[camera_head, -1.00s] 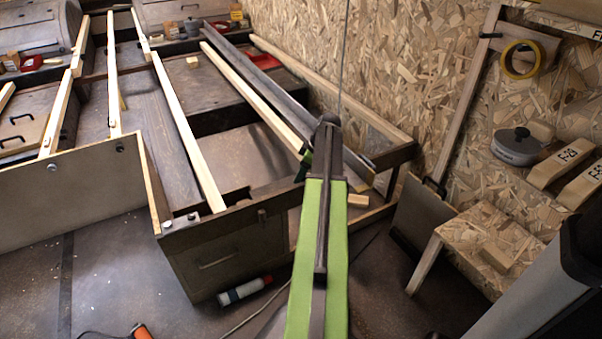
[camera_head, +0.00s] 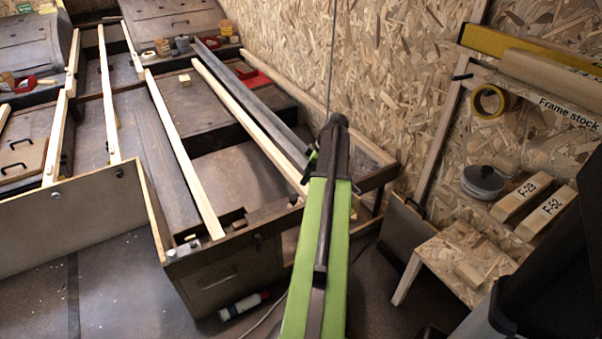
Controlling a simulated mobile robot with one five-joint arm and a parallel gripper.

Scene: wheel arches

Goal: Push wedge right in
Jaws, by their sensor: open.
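My green and dark arm reaches forward from the bottom middle. My gripper (camera_head: 311,162) is at its far end, mostly hidden behind the arm, near the front end of a pale timber strip (camera_head: 262,137) and a dark rail (camera_head: 262,115). No piece can be identified for certain as the wedge. Contact between my gripper and any piece cannot be seen.
A chipboard step (camera_head: 455,250) with a small wooden block (camera_head: 469,275) stands at right. Blocks marked F-29 (camera_head: 521,197) and F-52 (camera_head: 546,213) lie on a shelf beside a grey lidded pot (camera_head: 482,182). A bottle (camera_head: 244,305) lies on the floor. The left floor is mostly clear.

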